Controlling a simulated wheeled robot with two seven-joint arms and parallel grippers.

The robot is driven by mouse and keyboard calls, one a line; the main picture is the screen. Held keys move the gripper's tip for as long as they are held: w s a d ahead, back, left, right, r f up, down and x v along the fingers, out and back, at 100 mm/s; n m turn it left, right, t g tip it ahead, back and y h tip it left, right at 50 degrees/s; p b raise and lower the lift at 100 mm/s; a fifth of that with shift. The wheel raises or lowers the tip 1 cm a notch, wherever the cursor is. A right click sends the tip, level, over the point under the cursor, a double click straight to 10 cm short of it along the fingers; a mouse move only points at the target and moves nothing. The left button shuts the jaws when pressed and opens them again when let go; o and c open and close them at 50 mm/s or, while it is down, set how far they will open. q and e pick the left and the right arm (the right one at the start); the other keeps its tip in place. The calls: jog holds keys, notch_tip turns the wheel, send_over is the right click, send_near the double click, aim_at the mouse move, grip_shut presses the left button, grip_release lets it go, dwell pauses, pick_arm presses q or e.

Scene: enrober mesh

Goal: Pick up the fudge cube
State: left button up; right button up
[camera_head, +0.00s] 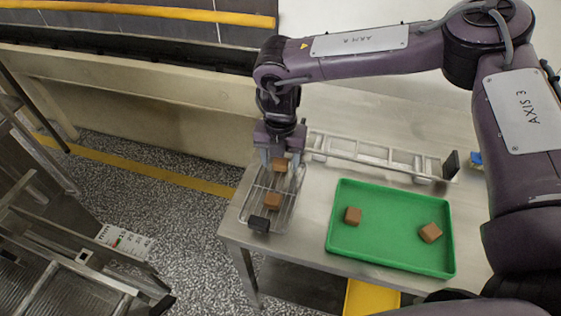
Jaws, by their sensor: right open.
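My right gripper (279,160) points down over the wire mesh rack (288,208) at the left end of the steel table. It is open. One brown fudge cube (280,166) shows between or just below its fingers; I cannot tell whether they touch it. A second fudge cube (272,200) sits on the mesh, nearer the front. Two more fudge cubes lie apart in the green tray (385,258), one at the left (353,215) and one at the right, turned at an angle (431,232). My left gripper is not in view.
The rack has a black end block (258,224). A metal frame (375,158) with a black end piece (451,165) lies behind the green tray. A small blue item (476,158) is at the right. A yellow bin (370,298) stands below the table. Metal steps stand at left.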

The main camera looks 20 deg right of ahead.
aim_at(280, 163)
jog(key=shift+c, duration=0.2)
jog(key=c, duration=0.8)
notch_tip(280, 163, up, 20)
jog(key=shift+r, duration=0.1)
